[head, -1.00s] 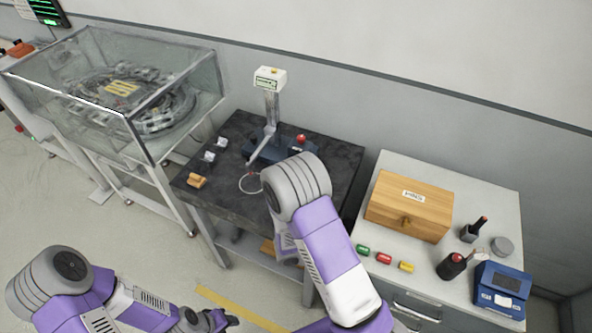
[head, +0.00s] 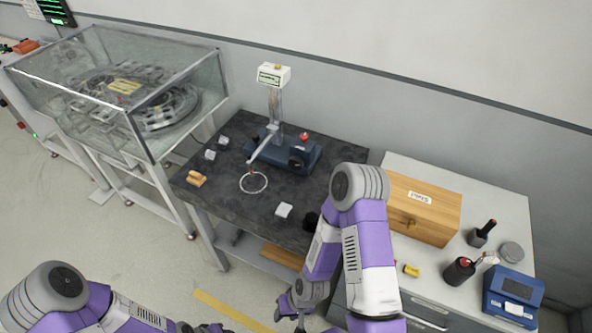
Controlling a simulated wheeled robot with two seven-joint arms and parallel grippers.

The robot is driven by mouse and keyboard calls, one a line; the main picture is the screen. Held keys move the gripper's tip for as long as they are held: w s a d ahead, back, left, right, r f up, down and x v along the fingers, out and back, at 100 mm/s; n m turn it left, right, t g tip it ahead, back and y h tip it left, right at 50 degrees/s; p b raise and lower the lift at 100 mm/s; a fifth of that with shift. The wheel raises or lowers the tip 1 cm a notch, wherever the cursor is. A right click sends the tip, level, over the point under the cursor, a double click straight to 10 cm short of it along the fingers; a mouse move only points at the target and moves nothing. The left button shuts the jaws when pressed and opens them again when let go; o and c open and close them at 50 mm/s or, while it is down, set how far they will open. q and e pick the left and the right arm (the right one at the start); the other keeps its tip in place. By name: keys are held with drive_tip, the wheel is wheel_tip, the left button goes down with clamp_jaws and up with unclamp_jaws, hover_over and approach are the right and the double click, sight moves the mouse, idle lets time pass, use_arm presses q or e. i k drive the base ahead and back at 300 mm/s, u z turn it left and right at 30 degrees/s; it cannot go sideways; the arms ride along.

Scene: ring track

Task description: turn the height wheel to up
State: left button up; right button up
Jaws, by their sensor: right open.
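A measuring stand (head: 277,110) with an upright column stands at the back of the dark table. Its blue base (head: 268,152) carries a dark round wheel (head: 297,158) on its front right and a red knob (head: 304,136) on top. The dark wheel looks like the height wheel; its markings are too small to read. My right gripper (head: 300,318) is low at the bottom of the picture, in front of the table and well away from the wheel; it is open. My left gripper (head: 208,328) is partly cut off at the bottom edge, its jaws unclear.
A glass case (head: 130,95) stands left. A wooden box (head: 425,208) and a blue device (head: 512,293) are on the right cabinet.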

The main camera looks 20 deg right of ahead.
sight(295, 162)
drive_tip(key=k, duration=0.4)
drive_tip(key=u, duration=0.85)
drive_tip(key=i, duration=0.6)
drive_tip(key=z, duration=1.9)
